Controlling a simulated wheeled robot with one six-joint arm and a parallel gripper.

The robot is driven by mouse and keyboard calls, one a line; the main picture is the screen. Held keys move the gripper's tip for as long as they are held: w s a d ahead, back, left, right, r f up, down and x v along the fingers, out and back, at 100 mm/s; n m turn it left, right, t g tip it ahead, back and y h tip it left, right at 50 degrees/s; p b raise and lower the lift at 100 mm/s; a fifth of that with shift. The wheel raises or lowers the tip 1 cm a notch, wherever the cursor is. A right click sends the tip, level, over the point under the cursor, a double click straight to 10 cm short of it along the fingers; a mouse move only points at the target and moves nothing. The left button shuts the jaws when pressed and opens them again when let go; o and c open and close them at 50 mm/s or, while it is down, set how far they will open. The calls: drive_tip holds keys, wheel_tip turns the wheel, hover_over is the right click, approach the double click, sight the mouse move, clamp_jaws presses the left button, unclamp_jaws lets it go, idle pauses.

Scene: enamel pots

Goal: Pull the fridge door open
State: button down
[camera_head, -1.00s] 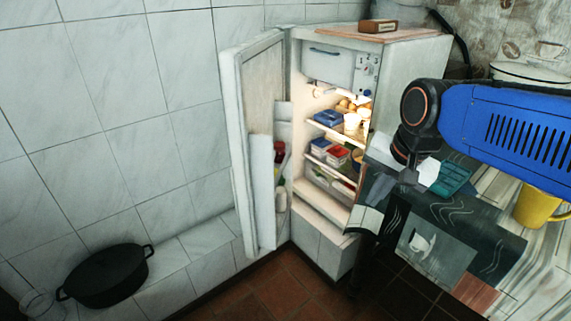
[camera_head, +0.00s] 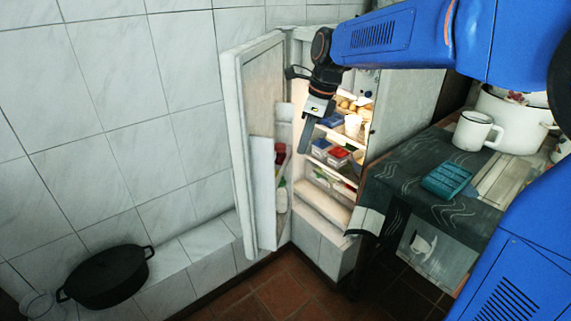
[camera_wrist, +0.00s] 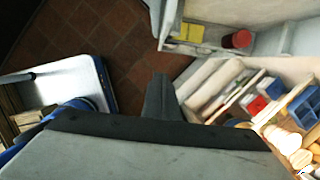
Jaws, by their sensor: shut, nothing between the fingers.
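The fridge (camera_head: 405,100) stands against the tiled wall with its door (camera_head: 250,150) swung wide open to the left, showing the door shelves and the lit inside. My gripper (camera_head: 304,150) hangs in front of the opening, between the door and the fridge body, with its finger pointing down. It is shut and holds nothing. It looks apart from the door, though the exact gap is hard to judge. In the wrist view the shut fingers (camera_wrist: 161,95) point toward the floor, with the fridge shelves (camera_wrist: 230,95) at the right and a door shelf (camera_wrist: 205,45) at the top.
A table with a dark cloth (camera_head: 410,190) stands right of the fridge, holding a teal sponge-like block (camera_head: 447,179), a white mug (camera_head: 475,130) and a white pot (camera_head: 515,115). A black pot (camera_head: 108,276) sits on the tiled ledge at left. The brown floor (camera_head: 285,290) before the fridge is clear.

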sight(244, 166)
drive_tip(key=w+a+f, duration=0.2)
drive_tip(key=a+f, duration=0.4)
drive_tip(key=f, duration=0.3)
drive_tip(key=shift+f, duration=0.3)
drive_tip(key=shift+a, duration=0.1)
drive_tip(key=a, duration=0.3)
drive_tip(key=w+a, duration=0.1)
drive_tip(key=a, duration=0.3)
drive_tip(key=w+a, duration=0.1)
drive_tip(key=a, duration=0.3)
drive_tip(key=shift+w, duration=0.1)
drive_tip(key=w+a, duration=0.5)
drive_tip(key=a, duration=0.5)
drive_tip(key=shift+w+a, duration=0.15)
drive_tip(key=shift+a, duration=0.1)
drive_tip(key=shift+d, duration=0.1)
